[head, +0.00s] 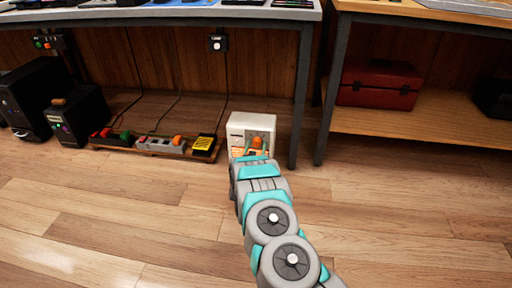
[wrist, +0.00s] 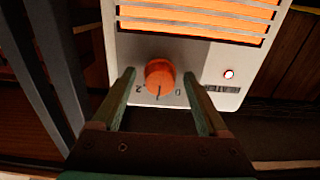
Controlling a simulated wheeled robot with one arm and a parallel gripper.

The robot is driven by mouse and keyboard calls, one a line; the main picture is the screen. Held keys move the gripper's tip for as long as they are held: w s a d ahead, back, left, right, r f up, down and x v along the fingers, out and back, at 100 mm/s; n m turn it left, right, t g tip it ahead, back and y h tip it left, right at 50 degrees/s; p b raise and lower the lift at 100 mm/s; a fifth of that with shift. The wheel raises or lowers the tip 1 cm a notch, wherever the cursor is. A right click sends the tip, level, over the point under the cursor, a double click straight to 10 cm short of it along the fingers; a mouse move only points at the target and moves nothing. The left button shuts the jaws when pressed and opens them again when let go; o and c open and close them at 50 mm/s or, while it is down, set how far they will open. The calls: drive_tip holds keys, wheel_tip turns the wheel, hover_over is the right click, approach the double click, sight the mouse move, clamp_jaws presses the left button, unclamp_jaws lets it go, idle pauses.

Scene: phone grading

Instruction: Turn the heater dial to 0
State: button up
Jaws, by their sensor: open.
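The heater is a small white box (head: 238,119) on the floor under the workbench. Its orange dial (head: 257,141) shows just beyond my arm. In the wrist view the heater's front panel (wrist: 206,57) has a glowing orange grille and the round orange dial (wrist: 159,72). A 2 is printed left of the dial and a 0 right of it. The dial's dark mark points down in the picture, between these numbers. My gripper (wrist: 159,79) is open, one finger on each side of the dial. I cannot tell whether the fingers touch it.
A lit red lamp (wrist: 229,74) sits on the panel. The workbench leg (head: 300,105) stands right of the heater. A power strip with plugs (head: 160,145) and black boxes (head: 78,115) lie left. A red toolbox (head: 378,84) is on the right shelf. The floor in front is clear.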

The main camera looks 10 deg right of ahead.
drive_tip(key=shift+c, duration=0.4)
clamp_jaws()
drive_tip(key=shift+r+n+p, duration=0.1)
drive_tip(key=shift+n+p, duration=0.2)
drive_tip(key=shift+p, duration=0.15)
drive_tip(key=shift+n+p, duration=0.3)
drive_tip(key=shift+p, duration=0.05)
drive_tip(key=n+p, duration=0.2)
drive_tip(key=n, duration=0.1)
drive_tip(key=shift+r+p, duration=0.1)
drive_tip(key=shift+p, duration=0.2)
drive_tip(key=shift+n+p, duration=1.2)
drive_tip(key=shift+n, duration=1.1)
